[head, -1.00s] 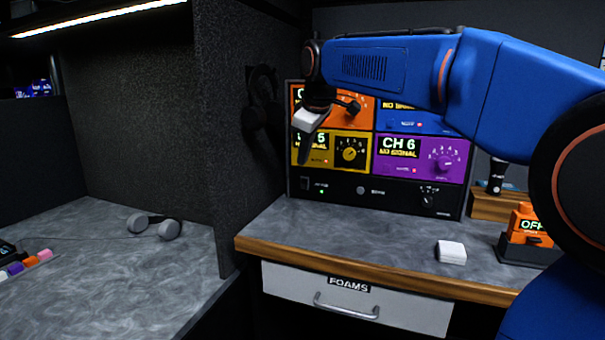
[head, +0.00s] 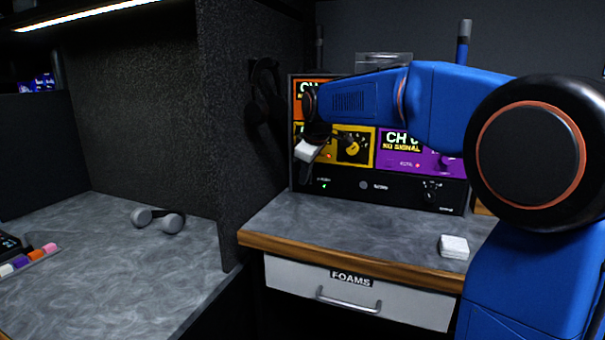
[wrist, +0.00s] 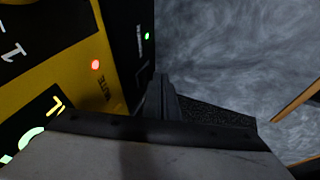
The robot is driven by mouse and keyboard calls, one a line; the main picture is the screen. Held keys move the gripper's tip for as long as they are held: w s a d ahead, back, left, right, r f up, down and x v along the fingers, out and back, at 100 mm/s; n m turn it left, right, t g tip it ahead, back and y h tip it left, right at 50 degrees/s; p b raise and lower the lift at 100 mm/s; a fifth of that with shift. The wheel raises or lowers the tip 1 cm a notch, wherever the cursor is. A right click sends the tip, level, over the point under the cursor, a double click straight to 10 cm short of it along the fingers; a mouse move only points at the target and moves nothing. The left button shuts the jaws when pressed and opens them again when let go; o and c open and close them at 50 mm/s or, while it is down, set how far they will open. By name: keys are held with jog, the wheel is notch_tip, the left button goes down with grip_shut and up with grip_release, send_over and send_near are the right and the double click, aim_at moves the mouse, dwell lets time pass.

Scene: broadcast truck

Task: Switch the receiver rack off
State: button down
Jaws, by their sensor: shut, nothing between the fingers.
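The receiver rack (head: 400,192) stands at the back of the counter, with orange, yellow and purple channel units above a black bottom panel. A green lamp (head: 324,185) glows at the left of that panel; it also shows in the wrist view (wrist: 147,36). My gripper (head: 304,178) is shut and empty, pointing down in front of the panel's left end. Its fingers (wrist: 160,95) hide the spot left of the lamp, so the power switch there cannot be made out. Whether the fingertips touch the panel cannot be told.
A white block (head: 454,246) lies on the counter (head: 350,230) near its wooden front edge. The FOAMS drawer (head: 290,276) below is shut. A dark partition (head: 225,150) with hanging headphones (head: 264,95) stands close on the left.

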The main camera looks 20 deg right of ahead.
jog(key=shift+w+d+f, duration=0.1)
jog(key=shift+w+f, duration=0.05)
dwell(0.3)
jog(key=shift+w+d, duration=0.1)
jog(key=shift+r, duration=0.75)
